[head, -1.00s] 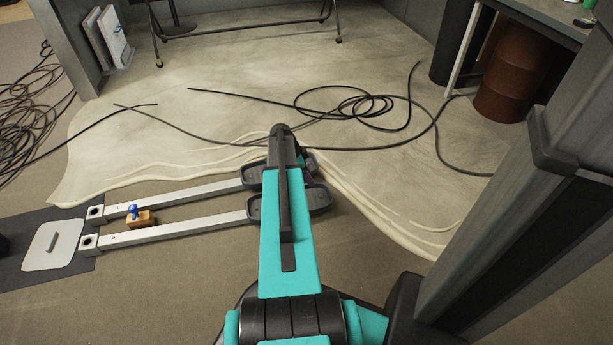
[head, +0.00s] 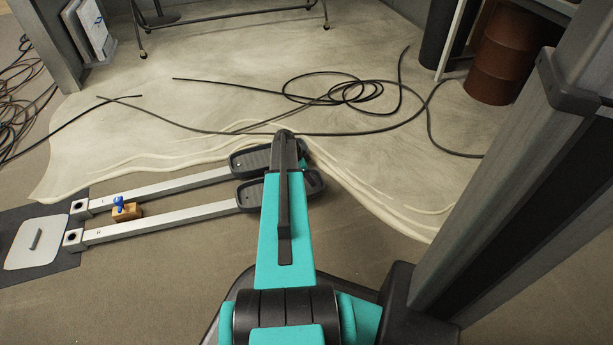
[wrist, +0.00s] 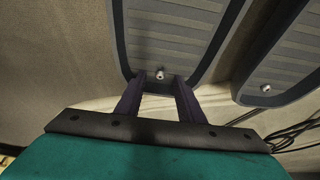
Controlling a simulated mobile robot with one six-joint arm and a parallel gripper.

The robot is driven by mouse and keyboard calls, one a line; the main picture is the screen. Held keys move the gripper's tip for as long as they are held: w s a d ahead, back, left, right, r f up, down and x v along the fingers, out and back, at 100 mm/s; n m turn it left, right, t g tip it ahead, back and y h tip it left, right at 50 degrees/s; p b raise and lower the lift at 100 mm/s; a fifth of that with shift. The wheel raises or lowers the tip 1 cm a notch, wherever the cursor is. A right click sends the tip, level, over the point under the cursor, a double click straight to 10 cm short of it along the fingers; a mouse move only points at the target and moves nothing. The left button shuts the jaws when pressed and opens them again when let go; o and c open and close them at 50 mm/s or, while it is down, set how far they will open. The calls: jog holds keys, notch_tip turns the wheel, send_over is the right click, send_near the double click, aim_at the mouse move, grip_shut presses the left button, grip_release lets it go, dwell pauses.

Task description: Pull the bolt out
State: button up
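Two dark footplates with ribbed treads show in the wrist view, one in the upper middle (wrist: 170,35) and one at right (wrist: 290,55). A small silvery bolt (wrist: 160,74) sits at the near end of the middle footplate. A second bolt (wrist: 267,88) sits on the right one. My gripper (wrist: 159,80) is open, with its two dark fingers on either side of the first bolt. I cannot tell whether they touch it. In the head view, my arm hides the gripper and partly covers the near footplate (head: 250,196); the far footplate (head: 248,161) lies behind it.
Two metal rails (head: 165,226) run left from the footplates. A wooden block (head: 127,212) with a blue knob (head: 118,201) sits between them. A grey pad (head: 35,243) lies at left. Black cables (head: 345,90) cross the floor behind. A rusty barrel (head: 500,55) stands at upper right.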

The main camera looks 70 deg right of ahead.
jog(key=shift+s+d+f, duration=0.1)
jog(key=shift+s+f, duration=0.05)
jog(key=shift+f, duration=0.25)
grip_shut()
jog(key=shift+r+p, duration=0.75)
jog(key=shift+r, duration=0.8)
dwell(0.5)
jog(key=shift+r+p, duration=1.15)
jog(key=shift+r, duration=0.8)
